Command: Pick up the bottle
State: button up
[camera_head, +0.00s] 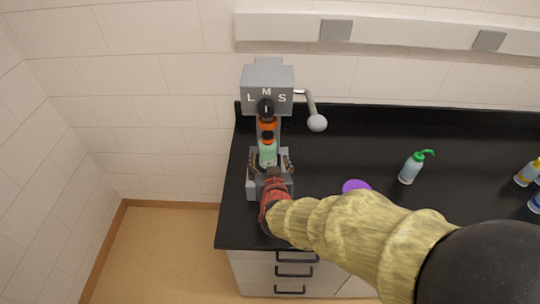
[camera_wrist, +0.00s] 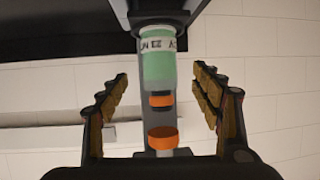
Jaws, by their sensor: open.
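The bottle (camera_head: 268,152) has pale green contents, a white label band and a dark and orange neck. It stands upright at the grey tap machine (camera_head: 267,76) marked L, M and S, below its orange outlet. In the wrist view the bottle (camera_wrist: 158,68) lies between the two open fingers, with clear space on both sides. My gripper (camera_head: 272,166) reaches in from the front with its fingers on either side of the bottle. The gripper also shows in the wrist view (camera_wrist: 160,92), open and holding nothing. My arm hides the machine's lower front.
The machine's lever with a grey ball (camera_head: 317,123) sticks out to the right. A purple round thing (camera_head: 356,186) lies beside my arm. A wash bottle with a green top (camera_head: 412,167) stands farther right on the black counter (camera_head: 350,140). More bottles (camera_head: 528,172) are at the right edge.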

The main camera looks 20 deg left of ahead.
aim_at(268, 147)
jog(key=shift+w+a+f, duration=0.1)
jog(key=shift+w+f, duration=0.05)
jog(key=shift+w, duration=0.55)
jog(key=x, duration=0.2)
jog(key=b+x, duration=0.1)
jog(key=x, duration=0.3)
jog(key=shift+w+a+r+b, duration=0.2)
jog(key=shift+w+b, duration=0.05)
jog(key=shift+b, duration=0.05)
jog(key=shift+r, duration=0.1)
jog(key=shift+c, duration=1.3)
jog(key=c, duration=1.1)
jog(key=shift+c, duration=1.1)
jog(key=shift+r, duration=0.15)
